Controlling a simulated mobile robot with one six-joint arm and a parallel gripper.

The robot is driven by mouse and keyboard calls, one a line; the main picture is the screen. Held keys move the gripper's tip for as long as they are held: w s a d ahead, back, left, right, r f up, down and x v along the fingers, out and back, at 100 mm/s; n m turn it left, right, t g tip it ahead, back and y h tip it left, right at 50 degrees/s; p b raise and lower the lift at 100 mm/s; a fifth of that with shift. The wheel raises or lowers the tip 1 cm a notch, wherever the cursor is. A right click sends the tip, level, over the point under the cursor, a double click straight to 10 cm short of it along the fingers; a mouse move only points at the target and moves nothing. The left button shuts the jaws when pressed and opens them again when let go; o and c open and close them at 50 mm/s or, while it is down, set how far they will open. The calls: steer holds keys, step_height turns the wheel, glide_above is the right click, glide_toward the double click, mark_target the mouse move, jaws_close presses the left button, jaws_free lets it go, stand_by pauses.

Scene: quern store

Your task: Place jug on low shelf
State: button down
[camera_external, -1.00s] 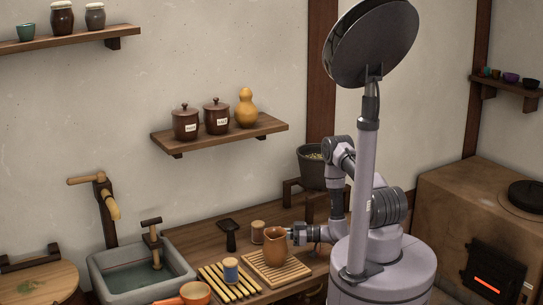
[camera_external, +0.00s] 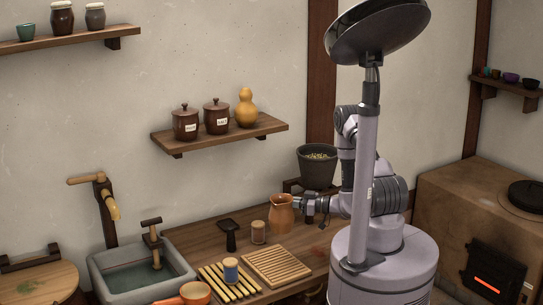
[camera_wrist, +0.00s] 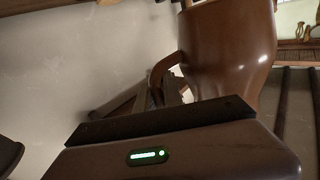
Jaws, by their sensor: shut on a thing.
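The brown clay jug (camera_external: 281,213) is upright, held in my gripper (camera_external: 298,205). It appears clear of the counter, behind the slatted wooden board (camera_external: 277,266). In the wrist view the jug (camera_wrist: 236,50) fills the upper right with its handle to the left; the fingertips' hold is hidden. A wall shelf (camera_external: 255,133) is up and left of the jug; it bears two lidded brown jars (camera_external: 200,121) and a yellow gourd (camera_external: 246,109) at its right end. A higher shelf (camera_external: 70,40) is at the upper left.
A small jar (camera_external: 258,232) and a dark stand (camera_external: 229,236) are left of the jug. A stone sink (camera_external: 130,270) is left, a dark pot (camera_external: 317,167) behind my arm, a stove (camera_external: 440,215) right.

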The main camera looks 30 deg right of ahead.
steer(key=d+r+m+t+h+b, duration=0.1)
steer(key=d+r+m+t+h, duration=0.2)
steer(key=d, duration=0.5)
steer(key=n+g+y+b, duration=0.5)
steer(key=g+b, duration=0.1)
glide_above(272, 251)
step_height(272, 251, down, 15)
steer(key=shift+r, duration=0.35)
steer(key=c, duration=1.7)
jaws_free()
steer(key=shift+c, duration=0.2)
steer(key=shift+o, duration=1.3)
